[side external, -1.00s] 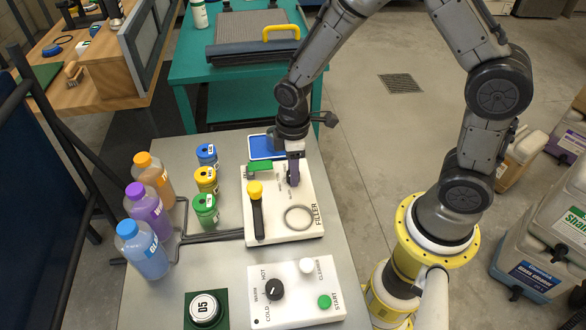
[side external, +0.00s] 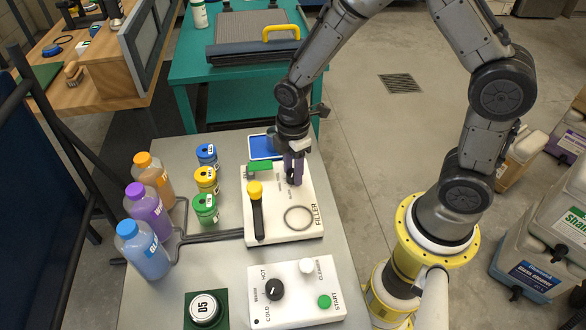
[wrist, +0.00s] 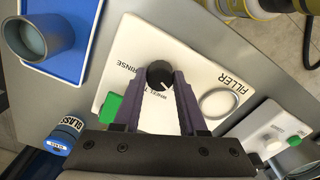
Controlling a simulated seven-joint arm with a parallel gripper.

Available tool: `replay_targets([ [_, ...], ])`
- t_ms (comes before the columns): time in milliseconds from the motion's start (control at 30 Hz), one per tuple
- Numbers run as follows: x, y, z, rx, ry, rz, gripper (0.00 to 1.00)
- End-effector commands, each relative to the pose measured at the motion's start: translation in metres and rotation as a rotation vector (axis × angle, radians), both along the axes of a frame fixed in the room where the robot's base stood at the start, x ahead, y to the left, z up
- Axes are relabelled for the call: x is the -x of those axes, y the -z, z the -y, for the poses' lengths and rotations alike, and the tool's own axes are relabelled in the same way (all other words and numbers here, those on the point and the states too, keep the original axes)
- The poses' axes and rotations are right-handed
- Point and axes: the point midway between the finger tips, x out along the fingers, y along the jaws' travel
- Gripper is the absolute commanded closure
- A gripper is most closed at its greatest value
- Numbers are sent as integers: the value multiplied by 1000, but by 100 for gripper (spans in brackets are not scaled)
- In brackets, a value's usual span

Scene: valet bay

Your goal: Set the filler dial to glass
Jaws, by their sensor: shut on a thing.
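The filler panel (side external: 283,223) is a white box on the grey bench, lettered FILLER. Its dial is a round black knob (wrist: 160,73) with a pale pointer line, whose exact aim I cannot tell. RINSE and part of a WHEEL label show beside it in the wrist view; no glass label on the panel can be read there. My gripper (wrist: 158,80) has its purple fingers shut on the dial, one on each side. In the side view my gripper (side external: 294,178) points down at the panel and mostly hides the dial.
The panel also carries a black lever with a yellow knob (side external: 255,189), a green block (side external: 260,165) and a grey ring (side external: 298,217). Blue, yellow and green canisters (side external: 206,180) stand left. A blue tray (side external: 262,147) lies behind. A second control panel (side external: 296,291) sits in front.

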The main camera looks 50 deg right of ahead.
Motion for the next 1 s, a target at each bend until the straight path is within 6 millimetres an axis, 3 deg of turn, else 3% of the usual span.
replay_targets([
  [200,-1,-2,0,0,-2,3,100],
  [233,-1,-2,0,0,-2,3,57],
  [400,-1,-1,0,0,-1,3,29],
  [767,-1,-5,0,0,0,3,29],
  [1000,-2,-42,0,-1,0,8,29],
])
